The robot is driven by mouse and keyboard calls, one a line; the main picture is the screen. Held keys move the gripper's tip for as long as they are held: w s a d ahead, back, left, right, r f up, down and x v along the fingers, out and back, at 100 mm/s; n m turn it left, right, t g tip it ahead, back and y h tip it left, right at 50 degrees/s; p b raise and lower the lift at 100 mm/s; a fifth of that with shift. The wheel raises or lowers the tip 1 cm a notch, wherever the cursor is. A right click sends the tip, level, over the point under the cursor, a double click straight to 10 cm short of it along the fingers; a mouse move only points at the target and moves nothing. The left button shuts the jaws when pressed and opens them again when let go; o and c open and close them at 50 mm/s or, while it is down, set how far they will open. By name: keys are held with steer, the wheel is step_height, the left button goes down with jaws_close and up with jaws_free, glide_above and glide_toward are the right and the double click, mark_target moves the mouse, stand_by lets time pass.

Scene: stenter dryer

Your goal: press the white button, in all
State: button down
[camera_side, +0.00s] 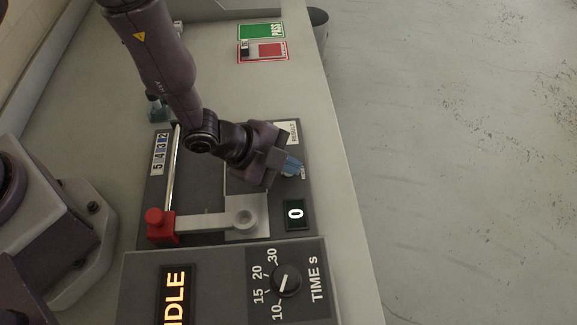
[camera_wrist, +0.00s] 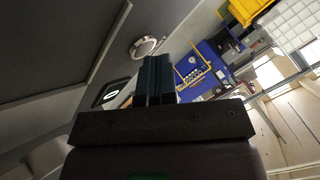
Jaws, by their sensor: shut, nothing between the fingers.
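My gripper (camera_side: 291,166) is shut and empty, with its blue fingertips low over the right side of the dark panel (camera_side: 218,160). In the side view the fingertips cover most of a small round pale thing beside a small label, which appears to be the white button. In the wrist view a round, pale-rimmed button (camera_wrist: 143,46) stands on the dark panel, just beyond the shut fingertips (camera_wrist: 155,62). I cannot tell whether the fingertips touch it.
A counter display (camera_side: 295,214) reads 0. A time dial (camera_side: 287,281) and an IDLE display (camera_side: 174,295) are at the front. Green PASS (camera_side: 261,31) and red (camera_side: 264,51) plates lie at the back.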

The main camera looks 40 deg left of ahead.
steer(key=shift+r, duration=0.85)
steer(key=shift+r, duration=2.55)
